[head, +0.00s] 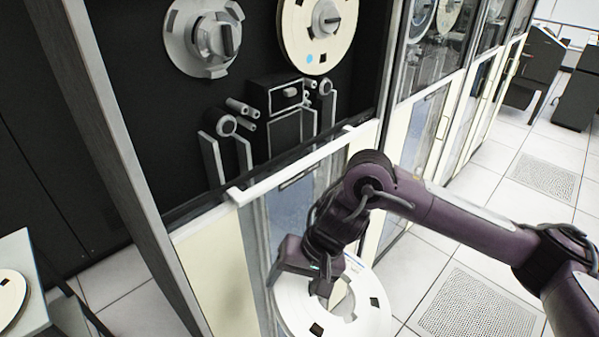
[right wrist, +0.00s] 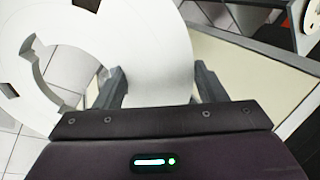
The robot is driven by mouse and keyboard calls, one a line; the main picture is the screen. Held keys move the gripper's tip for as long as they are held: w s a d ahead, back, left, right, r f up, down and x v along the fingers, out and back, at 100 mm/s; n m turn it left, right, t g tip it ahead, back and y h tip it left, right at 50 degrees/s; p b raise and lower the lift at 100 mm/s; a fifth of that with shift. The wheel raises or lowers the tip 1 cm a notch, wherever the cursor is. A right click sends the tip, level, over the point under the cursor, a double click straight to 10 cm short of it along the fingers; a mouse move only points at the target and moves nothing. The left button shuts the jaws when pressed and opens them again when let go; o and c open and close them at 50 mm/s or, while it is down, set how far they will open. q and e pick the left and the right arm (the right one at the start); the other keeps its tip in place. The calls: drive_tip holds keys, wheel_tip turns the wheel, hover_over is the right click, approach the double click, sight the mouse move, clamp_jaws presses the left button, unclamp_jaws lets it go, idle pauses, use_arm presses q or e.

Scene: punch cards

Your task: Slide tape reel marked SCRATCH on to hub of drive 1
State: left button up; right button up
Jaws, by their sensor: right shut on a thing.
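My right gripper (head: 320,283) is shut on the rim of a white tape reel (head: 375,318), low in front of the drive cabinet. In the right wrist view the reel (right wrist: 155,45) stands between the two fingers (right wrist: 160,88); its open centre and dark slots show at the left. No SCRATCH mark is readable on it. The nearest tape drive has a bare grey hub (head: 228,38) at its upper left, with no reel on it. A cream reel (head: 297,30) with a blue dot sits on the hub to its right. My left gripper is not in view.
The drive's white-topped lower ledge (head: 300,165) juts out above the held reel. Tape guides and a head block (head: 278,92) sit below the hubs. Another reel (head: 10,295) lies on a surface at the far left.

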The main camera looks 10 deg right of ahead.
drive_tip(key=w+a+r+m+t+y+p, duration=0.2)
drive_tip(key=r, duration=0.7)
drive_tip(key=w+a+r+m+t+y+p, duration=0.1)
drive_tip(key=w+a+r+t+y, duration=0.1)
drive_tip(key=r, duration=0.7)
drive_tip(key=w+a+r+m+t+y+p, duration=0.1)
drive_tip(key=a+r+m+t+y+p, duration=0.1)
drive_tip(key=r, duration=0.7)
use_arm(q)
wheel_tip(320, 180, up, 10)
drive_tip(key=p, duration=0.4)
use_arm(e)
drive_tip(key=w+d+r+m+t, duration=0.2)
drive_tip(key=d+r+t, duration=0.2)
drive_tip(key=r, duration=0.7)
drive_tip(key=w+d+r+m+t, duration=0.15)
drive_tip(key=d+r+t, duration=0.3)
drive_tip(key=r, duration=0.55)
use_arm(q)
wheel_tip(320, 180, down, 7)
drive_tip(key=b, duration=0.6)
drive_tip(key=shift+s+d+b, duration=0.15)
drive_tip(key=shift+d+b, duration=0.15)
use_arm(e)
drive_tip(key=x, duration=1.1)
drive_tip(key=shift+w+a+f+m, duration=0.15)
drive_tip(key=shift+w+a+m, duration=0.1)
drive_tip(key=shift+a+m, duration=0.15)
